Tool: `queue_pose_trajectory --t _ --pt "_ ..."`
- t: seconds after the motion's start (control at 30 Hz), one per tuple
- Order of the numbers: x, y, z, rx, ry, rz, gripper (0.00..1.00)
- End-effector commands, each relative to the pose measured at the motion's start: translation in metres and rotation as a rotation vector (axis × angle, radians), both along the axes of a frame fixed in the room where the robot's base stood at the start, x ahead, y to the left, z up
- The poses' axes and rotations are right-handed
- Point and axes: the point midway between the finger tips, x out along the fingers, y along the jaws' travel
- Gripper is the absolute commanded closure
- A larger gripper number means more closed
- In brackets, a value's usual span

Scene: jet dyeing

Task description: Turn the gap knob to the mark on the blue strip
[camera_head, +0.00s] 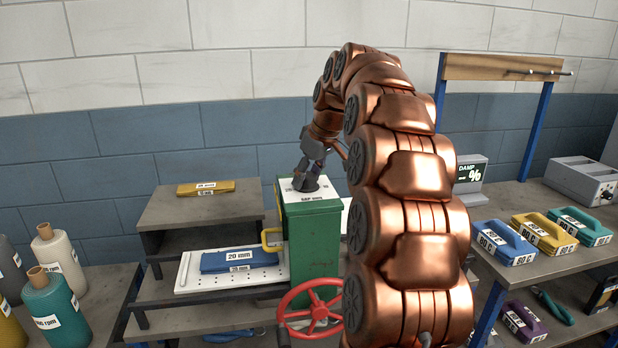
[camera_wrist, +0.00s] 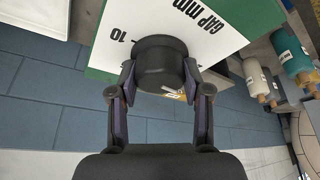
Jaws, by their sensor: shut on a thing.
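The gap knob (camera_wrist: 160,60) is a dark round knob on a white dial plate (camera_wrist: 110,32) marked "GAP mm", with "10" readable beside it. In the head view the plate is on top of a green box (camera_head: 314,240). My gripper (camera_wrist: 160,78) is shut on the knob, one finger on each side; it also shows in the head view (camera_head: 308,178), reaching down from above. A small pale mark shows on the knob's near side; which number it faces is unclear. The blue strip (camera_head: 238,261), labelled "20 mm", lies on a white perforated board (camera_head: 190,281) left of the box.
A yellow strip (camera_head: 220,187) lies on a grey stand. A red handwheel (camera_head: 309,310) is below the green box, which has a yellow handle (camera_head: 270,240). A right-hand table holds labelled blocks (camera_head: 545,234) and a "DAMP" display (camera_head: 470,173).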

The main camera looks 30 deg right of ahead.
Motion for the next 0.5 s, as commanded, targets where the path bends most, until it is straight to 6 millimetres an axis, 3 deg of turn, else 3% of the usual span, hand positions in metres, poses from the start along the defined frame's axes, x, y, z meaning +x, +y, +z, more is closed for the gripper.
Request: queue_pose_trajectory --t 0.5 --pt "0.0004 0.0003 -0.0012 -0.002 -0.001 -0.474 0.87"
